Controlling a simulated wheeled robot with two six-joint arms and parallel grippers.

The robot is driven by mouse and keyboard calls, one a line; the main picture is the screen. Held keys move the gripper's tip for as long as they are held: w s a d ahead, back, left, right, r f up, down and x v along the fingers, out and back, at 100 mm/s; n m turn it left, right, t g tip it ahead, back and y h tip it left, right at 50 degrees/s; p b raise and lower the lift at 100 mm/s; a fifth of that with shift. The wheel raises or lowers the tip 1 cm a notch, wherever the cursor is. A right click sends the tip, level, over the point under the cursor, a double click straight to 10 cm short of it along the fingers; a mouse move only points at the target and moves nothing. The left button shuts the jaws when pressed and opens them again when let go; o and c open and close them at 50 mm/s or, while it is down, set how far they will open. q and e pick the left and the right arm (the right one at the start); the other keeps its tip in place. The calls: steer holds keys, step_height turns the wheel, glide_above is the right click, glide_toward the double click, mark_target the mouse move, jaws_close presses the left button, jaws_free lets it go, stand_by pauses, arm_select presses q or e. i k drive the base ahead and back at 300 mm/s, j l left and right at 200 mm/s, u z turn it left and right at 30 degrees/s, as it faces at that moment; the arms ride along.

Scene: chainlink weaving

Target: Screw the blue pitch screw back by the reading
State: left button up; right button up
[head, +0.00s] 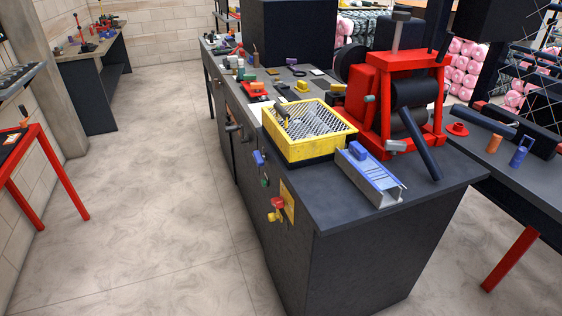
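I cannot tell for sure which part is the blue pitch screw. A small blue knob (258,158) sticks out from the side of the dark bench. A blue block (357,150) sits at the far end of a blue and grey channel (372,177) on the bench top. The red machine (396,90) with dark rollers stands behind the channel, with a grey upright screw (399,32) on top. No reading can be made out at this size. Neither of my grippers is in view.
A yellow tray (347,141) with a mesh stands left of the red machine. A red and yellow knob (277,207) is on the bench side. A side table (545,178) at the right holds a blue shackle-like part (520,151). The floor (150,200) left of the bench is clear.

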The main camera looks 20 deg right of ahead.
mark_target(259, 159)
steer(key=i+l+z, duration=0.1)
steer(key=i, duration=1.15)
